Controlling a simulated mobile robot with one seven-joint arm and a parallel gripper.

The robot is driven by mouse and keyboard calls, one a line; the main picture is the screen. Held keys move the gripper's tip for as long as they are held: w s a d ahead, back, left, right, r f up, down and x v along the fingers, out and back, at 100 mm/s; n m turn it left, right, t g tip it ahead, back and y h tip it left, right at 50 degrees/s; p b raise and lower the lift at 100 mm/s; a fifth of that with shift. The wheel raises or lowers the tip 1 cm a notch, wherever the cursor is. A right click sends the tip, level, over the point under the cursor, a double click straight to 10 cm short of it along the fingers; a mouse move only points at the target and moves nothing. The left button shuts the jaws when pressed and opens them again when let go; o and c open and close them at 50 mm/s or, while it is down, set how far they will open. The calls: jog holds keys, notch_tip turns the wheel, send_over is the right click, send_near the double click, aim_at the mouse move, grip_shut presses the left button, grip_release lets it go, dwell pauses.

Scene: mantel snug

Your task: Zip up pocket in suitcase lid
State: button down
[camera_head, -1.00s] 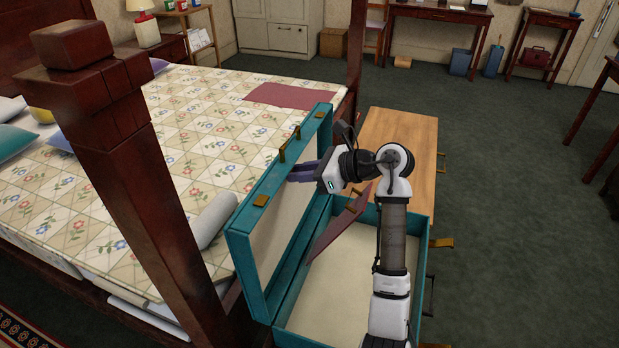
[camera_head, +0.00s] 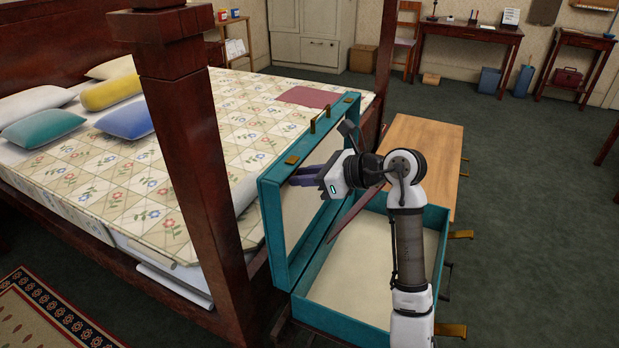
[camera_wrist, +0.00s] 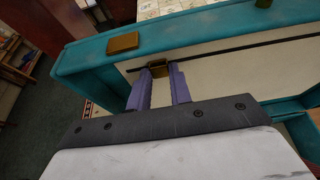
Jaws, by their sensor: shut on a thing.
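A teal suitcase (camera_head: 283,270) stands open, its lid (camera_head: 272,222) upright against the bed side. The lid has a pale inner panel, crossed near its top edge by a dark zip line (camera_wrist: 225,53). My gripper (camera_head: 296,178) reaches from the right to the near end of this panel, below a brass lid clasp (camera_head: 292,160). The fingers hide part of the pull. I cannot tell how much is zipped.
A dark red strap or flap (camera_head: 356,211) slants between lid and base. The suitcase base (camera_head: 375,260) looks empty. A thick bedpost (camera_head: 200,160) stands at left. Open green carpet (camera_head: 530,230) lies to the right.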

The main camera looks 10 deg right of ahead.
jog(key=shift+s+a, duration=0.5)
jog(key=shift+s, duration=0.2)
jog(key=c, duration=1.2)
grip_release()
jog(key=shift+c, duration=0.2)
jog(key=b+v, duration=0.2)
jog(key=v, duration=1.2)
jog(key=shift+a, duration=0.15)
jog(key=shift+s+f, duration=0.1)
